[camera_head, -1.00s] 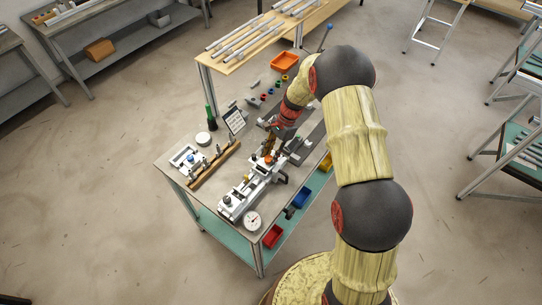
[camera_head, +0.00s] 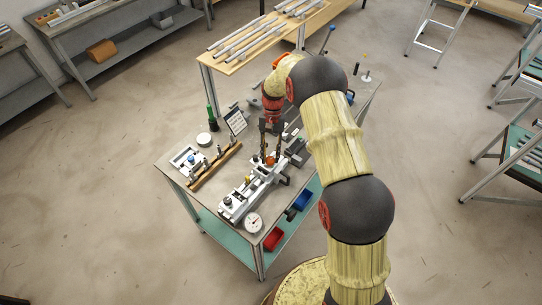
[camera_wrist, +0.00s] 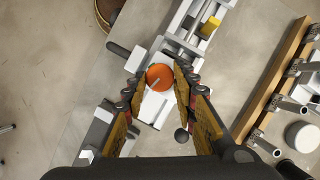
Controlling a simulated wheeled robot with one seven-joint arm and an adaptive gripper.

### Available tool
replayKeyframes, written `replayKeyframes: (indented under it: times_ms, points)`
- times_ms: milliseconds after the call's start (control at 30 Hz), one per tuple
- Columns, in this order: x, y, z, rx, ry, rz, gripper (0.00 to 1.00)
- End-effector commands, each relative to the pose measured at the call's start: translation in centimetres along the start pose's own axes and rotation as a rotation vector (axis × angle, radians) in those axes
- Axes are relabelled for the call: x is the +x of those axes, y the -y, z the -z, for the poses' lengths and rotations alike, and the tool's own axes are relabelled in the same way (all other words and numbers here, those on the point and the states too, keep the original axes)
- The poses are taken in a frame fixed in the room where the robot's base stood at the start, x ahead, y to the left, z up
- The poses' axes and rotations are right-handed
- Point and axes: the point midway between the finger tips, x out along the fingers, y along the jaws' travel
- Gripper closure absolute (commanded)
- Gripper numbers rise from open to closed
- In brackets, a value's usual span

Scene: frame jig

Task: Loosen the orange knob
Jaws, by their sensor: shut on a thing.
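The orange knob (camera_wrist: 158,78) is round with a pale pointer line across its top. It sits on the light grey frame jig (camera_wrist: 160,106) and shows in the head view as a small orange spot (camera_head: 270,161). My gripper (camera_wrist: 162,72) points down at the knob, with one fingertip on each side of it. The jaws are shut on the knob, which is still on the jig. In the head view my gripper (camera_head: 268,154) stands above the jig, and its fingers partly cover the area around the knob.
A dial gauge (camera_head: 253,220) lies at the bench's near corner. A wooden rail (camera_head: 215,166) with metal fittings lies left of the jig. A tablet-like panel (camera_head: 236,121) and a green bottle (camera_head: 211,115) stand behind. Red (camera_head: 273,238) and blue (camera_head: 302,201) bins sit on the lower shelf.

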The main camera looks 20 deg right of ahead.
Motion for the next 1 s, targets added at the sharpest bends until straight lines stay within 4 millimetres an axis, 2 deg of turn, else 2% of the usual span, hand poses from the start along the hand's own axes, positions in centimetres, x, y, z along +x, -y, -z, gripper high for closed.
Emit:
replayKeyframes:
  times_ms: [333,867,900,1000]
  points:
    - [-0.02,0.16,0.05,-0.126,-0.002,-0.052,0.98]
    - [-0.02,0.18,0.04,-0.145,-0.002,-0.06,0.98]
    - [-0.02,0.18,0.04,-0.145,-0.002,-0.059,0.71]
    - [-0.02,0.18,0.02,-0.145,-0.002,-0.06,0.65]
